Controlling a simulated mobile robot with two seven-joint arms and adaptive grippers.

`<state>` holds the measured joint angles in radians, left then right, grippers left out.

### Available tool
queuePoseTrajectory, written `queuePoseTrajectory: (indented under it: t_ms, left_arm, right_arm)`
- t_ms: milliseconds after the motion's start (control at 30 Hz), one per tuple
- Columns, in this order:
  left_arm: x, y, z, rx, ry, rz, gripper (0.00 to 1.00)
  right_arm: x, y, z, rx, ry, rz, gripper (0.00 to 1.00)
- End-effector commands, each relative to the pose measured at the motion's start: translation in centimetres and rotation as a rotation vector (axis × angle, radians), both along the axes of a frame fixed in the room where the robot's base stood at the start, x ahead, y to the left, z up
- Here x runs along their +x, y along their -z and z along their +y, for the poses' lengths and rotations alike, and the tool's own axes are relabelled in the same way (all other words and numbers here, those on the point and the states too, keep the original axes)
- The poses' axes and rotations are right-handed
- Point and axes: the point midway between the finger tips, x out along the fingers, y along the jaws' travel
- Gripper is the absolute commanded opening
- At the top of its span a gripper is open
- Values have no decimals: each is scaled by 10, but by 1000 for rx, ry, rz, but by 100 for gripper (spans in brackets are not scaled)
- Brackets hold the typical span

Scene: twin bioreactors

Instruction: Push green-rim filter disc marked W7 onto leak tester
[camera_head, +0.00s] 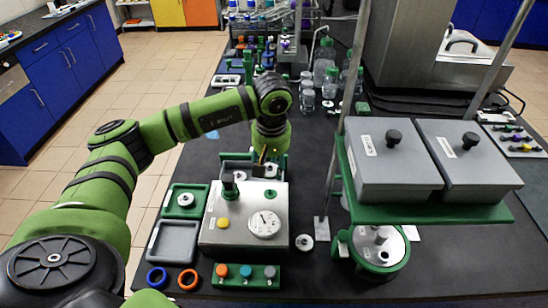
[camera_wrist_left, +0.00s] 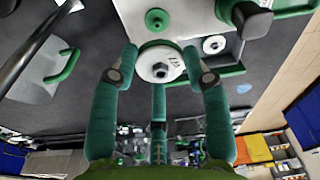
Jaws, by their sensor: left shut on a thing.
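The leak tester (camera_head: 212,228) is a grey box with a round gauge, a yellow button and green fittings on top. My left gripper (camera_head: 262,165) is just behind its far edge. In the left wrist view my left gripper (camera_wrist_left: 160,68) is shut on a white filter disc (camera_wrist_left: 146,68) with a green rim and a dark hex centre. Its dark marking is too small to read surely. The disc is beside the tester's green port (camera_wrist_left: 157,19); whether they touch I cannot tell. In the head view the gripper hides most of the disc. My right gripper is not in view.
A second disc (camera_head: 185,199) lies in a green tray (camera_head: 171,211) left of the tester. Coloured plugs (camera_head: 246,271) stand in front. A green stand with two grey boxes (camera_head: 394,158) blocks the right.

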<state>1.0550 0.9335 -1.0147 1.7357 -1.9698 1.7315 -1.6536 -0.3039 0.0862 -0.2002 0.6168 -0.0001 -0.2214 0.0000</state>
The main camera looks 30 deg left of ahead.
Motion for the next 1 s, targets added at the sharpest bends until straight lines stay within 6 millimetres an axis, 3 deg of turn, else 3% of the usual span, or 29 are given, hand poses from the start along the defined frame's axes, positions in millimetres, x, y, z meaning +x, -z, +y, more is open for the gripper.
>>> queuePoseTrajectory:
  t_ms: [200, 633, 1000]
  left_arm:
    - [0, 15, 0, 1, 1, 1, 29]
    - [0, 57, 0, 0, 2, 0, 29]
    - [0, 62, 0, 0, 2, 0, 29]
  right_arm:
    - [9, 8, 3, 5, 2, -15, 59]
    - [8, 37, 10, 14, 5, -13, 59]
    - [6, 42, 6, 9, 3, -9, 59]
